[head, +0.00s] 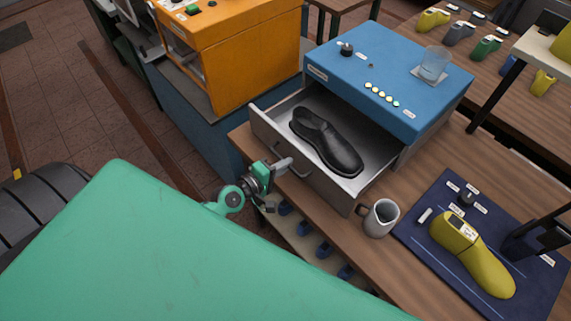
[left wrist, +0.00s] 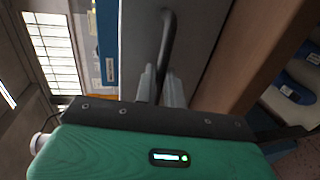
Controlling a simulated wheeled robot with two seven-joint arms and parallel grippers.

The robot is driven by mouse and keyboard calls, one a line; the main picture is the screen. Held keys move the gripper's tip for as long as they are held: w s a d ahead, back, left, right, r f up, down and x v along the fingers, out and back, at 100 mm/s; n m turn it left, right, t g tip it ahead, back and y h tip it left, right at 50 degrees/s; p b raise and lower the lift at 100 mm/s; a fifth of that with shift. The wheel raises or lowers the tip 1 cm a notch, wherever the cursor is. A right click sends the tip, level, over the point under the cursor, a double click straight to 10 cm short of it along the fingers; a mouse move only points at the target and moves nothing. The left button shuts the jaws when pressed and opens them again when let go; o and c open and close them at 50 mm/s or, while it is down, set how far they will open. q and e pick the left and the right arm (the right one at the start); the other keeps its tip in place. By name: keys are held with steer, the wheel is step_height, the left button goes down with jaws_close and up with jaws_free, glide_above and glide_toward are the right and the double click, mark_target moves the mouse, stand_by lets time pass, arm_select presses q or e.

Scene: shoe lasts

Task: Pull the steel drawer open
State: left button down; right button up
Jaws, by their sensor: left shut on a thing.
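The steel drawer (head: 325,190) stands well out of the blue cabinet (head: 385,70), with a black shoe (head: 328,142) lying inside it. The dark bar handle (head: 302,174) is on the drawer's front. My left gripper (head: 284,165) is at this handle and shut on it. In the left wrist view the grey fingers (left wrist: 162,85) are on either side of the lower part of the handle (left wrist: 168,35), close to the drawer front (left wrist: 195,40). I do not make out my right gripper.
A metal jug (head: 380,218) stands on the wooden bench, right of the drawer. A yellow shoe last (head: 475,255) lies on a dark blue mat (head: 415,238). An orange machine (head: 235,50) is left of the cabinet.

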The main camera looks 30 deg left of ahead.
steer(key=shift+w+d, duration=0.1)
steer(key=shift+w, duration=0.05)
arm_select(q)
steer(key=c, duration=1.5)
jaws_free()
arm_select(e)
steer(key=shift+d, duration=0.2)
arm_select(q)
steer(key=shift+s, duration=0.1)
